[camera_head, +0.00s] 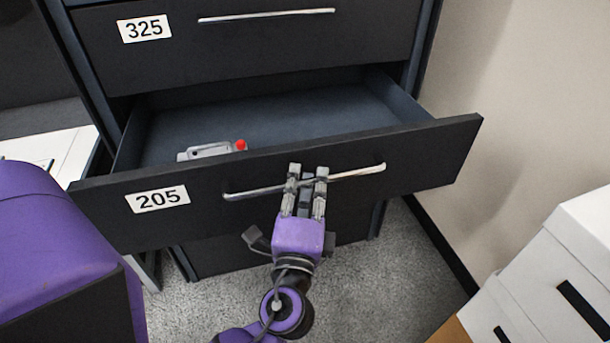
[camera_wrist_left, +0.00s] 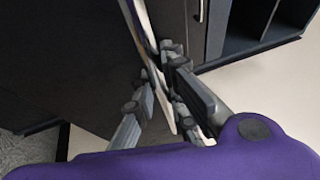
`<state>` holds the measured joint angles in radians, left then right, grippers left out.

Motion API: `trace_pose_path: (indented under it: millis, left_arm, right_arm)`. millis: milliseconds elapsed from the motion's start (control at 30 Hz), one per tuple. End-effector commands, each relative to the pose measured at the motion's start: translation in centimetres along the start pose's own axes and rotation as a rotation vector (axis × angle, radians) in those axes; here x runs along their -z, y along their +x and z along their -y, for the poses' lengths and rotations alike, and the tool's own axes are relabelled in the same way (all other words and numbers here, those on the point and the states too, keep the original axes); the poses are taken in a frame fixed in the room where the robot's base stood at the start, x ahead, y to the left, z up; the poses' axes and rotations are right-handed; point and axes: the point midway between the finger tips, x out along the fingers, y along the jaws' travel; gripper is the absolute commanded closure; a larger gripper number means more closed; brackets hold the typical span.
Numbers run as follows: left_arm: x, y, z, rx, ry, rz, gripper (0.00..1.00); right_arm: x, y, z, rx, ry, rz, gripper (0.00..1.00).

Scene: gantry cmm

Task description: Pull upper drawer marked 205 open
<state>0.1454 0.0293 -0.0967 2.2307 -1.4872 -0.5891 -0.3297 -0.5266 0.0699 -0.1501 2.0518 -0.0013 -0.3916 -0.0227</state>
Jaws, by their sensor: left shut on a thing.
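The drawer marked 205 (camera_head: 420,160) is pulled out from its dark cabinet, and its inside (camera_head: 290,115) shows. Its white label (camera_head: 158,199) is at the left of the front. A silver bar handle (camera_head: 357,172) runs across the front. My left gripper (camera_head: 307,178) is shut on the handle near its middle. In the left wrist view the fingers (camera_wrist_left: 168,85) close around the pale handle (camera_wrist_left: 147,45). A grey item with a red knob (camera_head: 240,145) lies inside the drawer at the left, partly hidden by the front. My right gripper is not in view.
Drawer 325 (camera_head: 250,45) above is shut. Another dark drawer front (camera_head: 220,257) is below. White boxes (camera_head: 560,260) stand at the lower right by a beige wall (camera_head: 530,90). Grey carpet (camera_head: 370,280) is open in front. A white surface (camera_head: 70,150) is at the left.

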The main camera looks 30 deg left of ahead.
Motion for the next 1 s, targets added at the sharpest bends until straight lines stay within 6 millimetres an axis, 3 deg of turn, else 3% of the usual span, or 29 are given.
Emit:
trace_pose_path:
  millis: [433,467,600,1000]
  left_arm:
    - [0.04,-0.24,-0.13,-0.003,0.006,0.002,1.00]
    - [0.03,-0.24,-0.13,-0.003,0.006,0.002,0.86]
    - [0.04,-0.22,-0.08,-0.002,0.004,0.002,0.70]
    - [0.09,-1.04,-0.06,-0.003,0.003,0.000,0.70]
  right_arm:
    - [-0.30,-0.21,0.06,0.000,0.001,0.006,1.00]
    - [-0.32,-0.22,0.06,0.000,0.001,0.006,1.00]
    - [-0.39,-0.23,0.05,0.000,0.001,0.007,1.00]
    - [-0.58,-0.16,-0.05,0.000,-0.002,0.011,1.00]
